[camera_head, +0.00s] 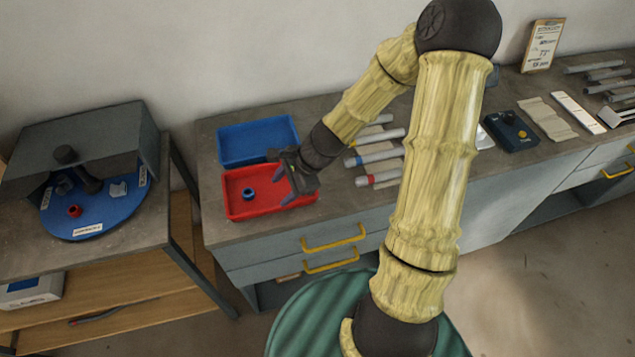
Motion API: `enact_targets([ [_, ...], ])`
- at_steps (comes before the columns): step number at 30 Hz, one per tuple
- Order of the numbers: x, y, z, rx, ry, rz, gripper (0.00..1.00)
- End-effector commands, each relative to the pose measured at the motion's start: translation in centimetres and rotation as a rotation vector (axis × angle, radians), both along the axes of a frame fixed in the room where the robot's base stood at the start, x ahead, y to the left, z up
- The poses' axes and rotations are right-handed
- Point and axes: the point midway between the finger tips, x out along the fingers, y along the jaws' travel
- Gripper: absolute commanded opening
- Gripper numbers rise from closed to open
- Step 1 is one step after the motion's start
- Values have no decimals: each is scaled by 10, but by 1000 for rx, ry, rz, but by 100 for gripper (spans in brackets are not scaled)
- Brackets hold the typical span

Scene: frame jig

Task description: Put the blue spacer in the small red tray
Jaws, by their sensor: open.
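The blue spacer (249,194) is a small ring lying in the left part of the small red tray (237,212). The tray sits on the grey bench top, in front of a blue tray. My gripper (283,187) is over the right part of the red tray, just right of the spacer. Its fingers are apart and nothing shows between them. The gripper and spacer appear apart. The gripper hides part of the tray's right side and back rim.
The blue tray (258,140) stands behind the red one. Several tubes (377,157) with coloured ends lie to the right, partly behind my arm. At left, a round blue plate (105,208) carries a red ring (74,210) under a grey hood (85,135).

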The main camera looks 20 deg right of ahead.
Motion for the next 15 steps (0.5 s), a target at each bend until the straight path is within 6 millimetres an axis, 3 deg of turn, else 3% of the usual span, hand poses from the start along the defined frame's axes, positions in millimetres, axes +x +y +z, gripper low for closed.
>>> enact_targets([
  [8,-49,-26,37,-377,-216,626,51],
  [15,-87,-52,86,-623,-357,1108,51],
])
